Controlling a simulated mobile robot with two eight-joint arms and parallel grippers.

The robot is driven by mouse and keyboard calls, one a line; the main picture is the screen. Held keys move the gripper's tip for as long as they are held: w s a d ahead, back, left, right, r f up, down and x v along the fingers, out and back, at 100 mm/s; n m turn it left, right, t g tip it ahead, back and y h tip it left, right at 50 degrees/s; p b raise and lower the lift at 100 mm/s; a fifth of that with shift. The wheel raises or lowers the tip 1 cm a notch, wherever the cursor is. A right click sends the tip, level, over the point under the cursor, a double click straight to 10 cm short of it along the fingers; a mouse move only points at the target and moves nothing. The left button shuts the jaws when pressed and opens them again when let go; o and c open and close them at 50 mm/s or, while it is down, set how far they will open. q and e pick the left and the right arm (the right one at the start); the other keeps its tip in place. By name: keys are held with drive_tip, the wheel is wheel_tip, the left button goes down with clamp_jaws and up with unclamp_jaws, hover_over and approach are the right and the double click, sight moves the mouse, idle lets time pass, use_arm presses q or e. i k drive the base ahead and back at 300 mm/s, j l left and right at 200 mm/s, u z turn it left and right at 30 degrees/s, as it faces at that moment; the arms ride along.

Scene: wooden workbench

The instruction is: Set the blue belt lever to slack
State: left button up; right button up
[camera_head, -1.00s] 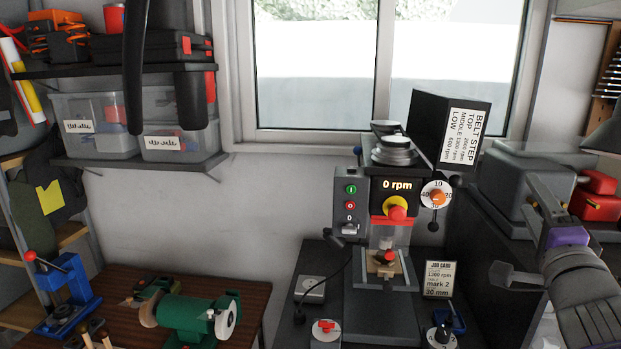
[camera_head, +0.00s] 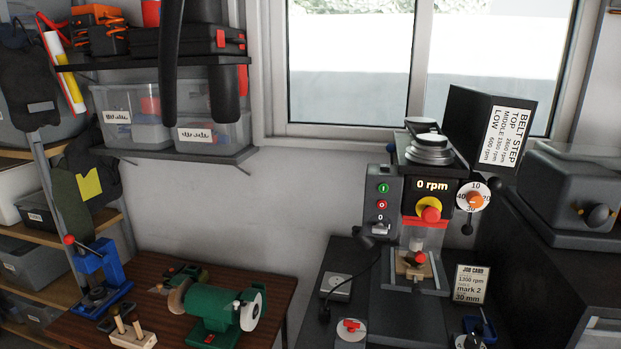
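The drill press (camera_head: 427,187) stands at the right, its display reading 0 rpm. Its belt cover (camera_head: 468,115) is open, with stepped pulleys (camera_head: 429,150) showing beside it. A small blue part (camera_head: 482,328) shows low at the right, below the job card. I cannot tell whether it is the belt lever, and I read no slack or tight setting. Neither of my grippers is in view.
A job card (camera_head: 469,283) stands right of the drill base. A dial plate with a red knob (camera_head: 351,328) lies in front. A green bench grinder (camera_head: 212,312) and a blue press (camera_head: 98,272) are on the wooden bench at left. A grey machine (camera_head: 572,200) stands at far right.

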sight(390, 149)
drive_tip(key=l, duration=0.8)
drive_tip(key=k+l, duration=0.1)
drive_tip(key=l, duration=0.7)
drive_tip(key=k+l, duration=0.1)
drive_tip(key=l, duration=0.7)
